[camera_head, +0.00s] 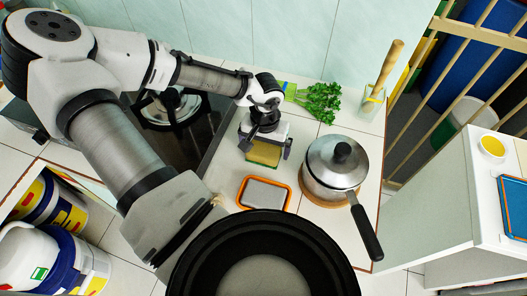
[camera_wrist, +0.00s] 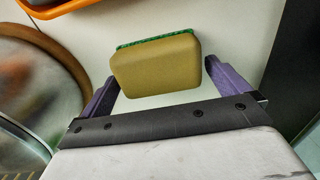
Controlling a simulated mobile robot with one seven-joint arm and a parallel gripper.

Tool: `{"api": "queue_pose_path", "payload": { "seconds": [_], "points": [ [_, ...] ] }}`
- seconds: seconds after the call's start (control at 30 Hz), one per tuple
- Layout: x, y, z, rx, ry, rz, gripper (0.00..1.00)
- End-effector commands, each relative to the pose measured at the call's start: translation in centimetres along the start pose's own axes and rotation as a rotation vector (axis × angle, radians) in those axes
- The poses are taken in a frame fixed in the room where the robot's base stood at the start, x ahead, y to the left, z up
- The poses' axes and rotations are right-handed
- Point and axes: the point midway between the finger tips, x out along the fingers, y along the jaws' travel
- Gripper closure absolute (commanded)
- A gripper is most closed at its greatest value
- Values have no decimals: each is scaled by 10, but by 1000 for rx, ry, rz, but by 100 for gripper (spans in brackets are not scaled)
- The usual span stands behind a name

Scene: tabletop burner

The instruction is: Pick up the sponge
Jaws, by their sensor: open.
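The sponge (camera_wrist: 157,68) is a yellow block with a green layer along one edge. It lies on the white counter and fills the space ahead of my gripper in the wrist view. In the head view the sponge (camera_head: 263,154) shows just below my gripper (camera_head: 265,146), which partly covers it. My gripper (camera_wrist: 160,80) is open, with one purple finger on each side of the sponge. I cannot tell how far the fingertips are above the counter.
An orange-rimmed tray (camera_head: 240,194) lies close in front of the sponge. A lidded pot (camera_head: 333,168) stands on a round wooden board at the right, its handle pointing forward. Green leafy herbs (camera_head: 322,100) lie behind. A dark cooktop (camera_head: 185,135) is on the left.

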Motion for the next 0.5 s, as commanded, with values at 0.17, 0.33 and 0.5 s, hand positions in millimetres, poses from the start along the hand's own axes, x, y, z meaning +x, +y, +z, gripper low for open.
{"api": "queue_pose_path", "payload": {
  "seconds": [0.17, 0.33, 0.5],
  "points": [
    [0, 0, 0, 0, 0, 0, 16],
    [0, 0, 0, 0, 0, 0, 38],
    [0, 0, 0, 0, 0, 0, 39]
  ]
}}
